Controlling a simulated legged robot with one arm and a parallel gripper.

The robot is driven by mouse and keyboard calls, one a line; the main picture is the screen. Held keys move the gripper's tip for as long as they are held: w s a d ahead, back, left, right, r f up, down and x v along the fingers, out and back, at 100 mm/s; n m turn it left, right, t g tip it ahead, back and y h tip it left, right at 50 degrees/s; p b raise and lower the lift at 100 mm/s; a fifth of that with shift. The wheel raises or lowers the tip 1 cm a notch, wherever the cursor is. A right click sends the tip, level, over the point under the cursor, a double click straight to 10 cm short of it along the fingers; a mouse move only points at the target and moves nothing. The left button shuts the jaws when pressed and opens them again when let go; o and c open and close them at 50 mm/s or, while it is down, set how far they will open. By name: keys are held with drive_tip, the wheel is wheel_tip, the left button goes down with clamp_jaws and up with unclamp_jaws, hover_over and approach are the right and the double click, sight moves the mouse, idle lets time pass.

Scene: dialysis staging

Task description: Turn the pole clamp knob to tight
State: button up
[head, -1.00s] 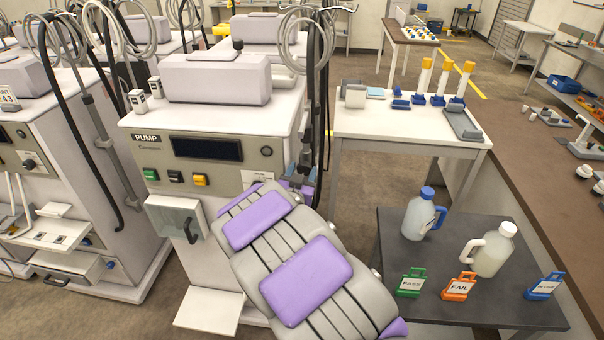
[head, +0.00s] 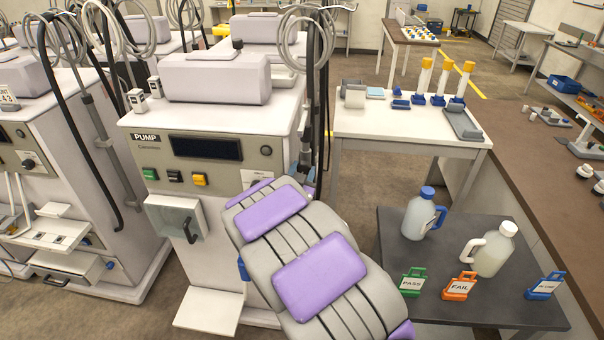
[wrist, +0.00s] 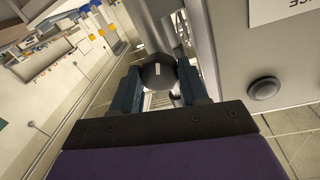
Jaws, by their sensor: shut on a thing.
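The pole clamp knob (wrist: 158,75) is a dark round knob with a small pale mark on its face, in the wrist view. My gripper (wrist: 160,88) has its two blue-grey fingers on either side of the knob and is shut on it. The grey pole and clamp (wrist: 160,28) rise behind the knob. In the head view the pole (head: 308,110) stands at the right side of the pump machine (head: 205,150).
A white table (head: 400,125) with blue holders and yellow-capped tubes stands behind to the right. A dark table (head: 450,250) carries two jugs and several coloured tags, close to my arm. An open drawer box (head: 177,220) juts from the machine front. Dark hoses hang by the pole.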

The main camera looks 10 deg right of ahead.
drive_tip(key=m+b, duration=0.1)
drive_tip(key=m, duration=0.2)
drive_tip(key=shift+f, duration=0.1)
drive_tip(key=m, duration=0.4)
drive_tip(key=shift+y+b, duration=0.3)
drive_tip(key=m, duration=0.3)
drive_tip(key=shift+s+m+y, duration=0.1)
drive_tip(key=shift+m+y, duration=0.2)
drive_tip(key=shift+m, duration=0.1)
drive_tip(key=m, duration=0.4)
drive_tip(key=shift+d+y, duration=0.15)
drive_tip(key=shift+y, duration=0.15)
drive_tip(key=m, duration=0.6)
drive_tip(key=shift+f+m+y, duration=0.15)
drive_tip(key=shift+m+y, duration=0.25)
drive_tip(key=m, duration=0.4)
drive_tip(key=shift+f, duration=0.1)
drive_tip(key=shift+m+t, duration=0.4)
drive_tip(key=shift+m, duration=1.2)
